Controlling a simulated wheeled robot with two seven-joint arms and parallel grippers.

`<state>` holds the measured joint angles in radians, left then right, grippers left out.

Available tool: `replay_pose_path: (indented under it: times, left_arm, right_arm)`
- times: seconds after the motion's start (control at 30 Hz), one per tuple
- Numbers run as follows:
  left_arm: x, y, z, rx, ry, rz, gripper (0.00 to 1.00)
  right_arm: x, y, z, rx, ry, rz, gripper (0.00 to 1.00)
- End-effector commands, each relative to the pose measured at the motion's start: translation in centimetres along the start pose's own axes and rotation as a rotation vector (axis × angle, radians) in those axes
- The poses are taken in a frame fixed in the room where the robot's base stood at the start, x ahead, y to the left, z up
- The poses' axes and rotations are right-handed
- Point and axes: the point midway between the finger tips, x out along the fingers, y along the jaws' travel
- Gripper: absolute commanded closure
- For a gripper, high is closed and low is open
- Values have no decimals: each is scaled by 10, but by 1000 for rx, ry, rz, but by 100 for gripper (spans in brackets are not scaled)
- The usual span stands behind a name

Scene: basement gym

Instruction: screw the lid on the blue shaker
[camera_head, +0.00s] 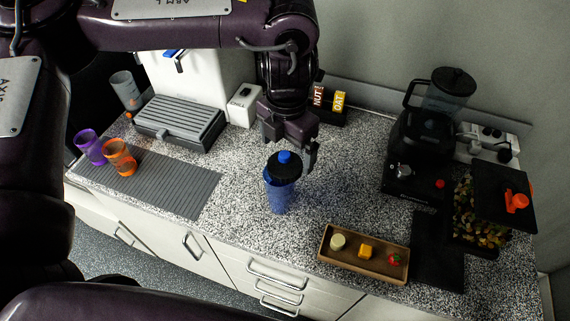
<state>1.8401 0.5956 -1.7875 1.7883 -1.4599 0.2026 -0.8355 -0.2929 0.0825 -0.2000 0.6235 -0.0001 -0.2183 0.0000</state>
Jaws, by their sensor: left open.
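The blue shaker (279,195) stands upright on the speckled counter, near the middle of the view. Its black lid (285,170) with a blue cap (284,157) sits on its top; whether the thread is tight cannot be told. My left gripper (290,148) points down at the lid from above and behind. Its jaws are open, with one finger close to the lid's right side and the other partly hidden. Contact with the lid cannot be made out. My right gripper is not in view.
A brown tray (322,254) with small food pieces lies front right. Purple (89,147) and orange (120,158) cups stand on a grey mat (180,190) left. Counter around the shaker is clear.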

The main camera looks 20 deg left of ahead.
Motion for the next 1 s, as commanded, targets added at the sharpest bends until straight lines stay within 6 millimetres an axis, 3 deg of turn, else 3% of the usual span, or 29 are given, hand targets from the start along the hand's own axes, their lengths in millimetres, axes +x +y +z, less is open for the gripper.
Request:
replay_pose_path:
  times: [0.13,0.33,0.73,1.0]
  left_arm:
    - [19,3,-2,-2,6,-4,5]
    - [42,4,-2,-1,4,-1,5]
    - [46,4,-1,0,1,0,5]
    - [46,4,-1,0,1,0,40]
  right_arm:
    - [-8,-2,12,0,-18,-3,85]
    - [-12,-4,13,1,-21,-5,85]
    - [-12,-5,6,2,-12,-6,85]
    - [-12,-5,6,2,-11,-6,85]
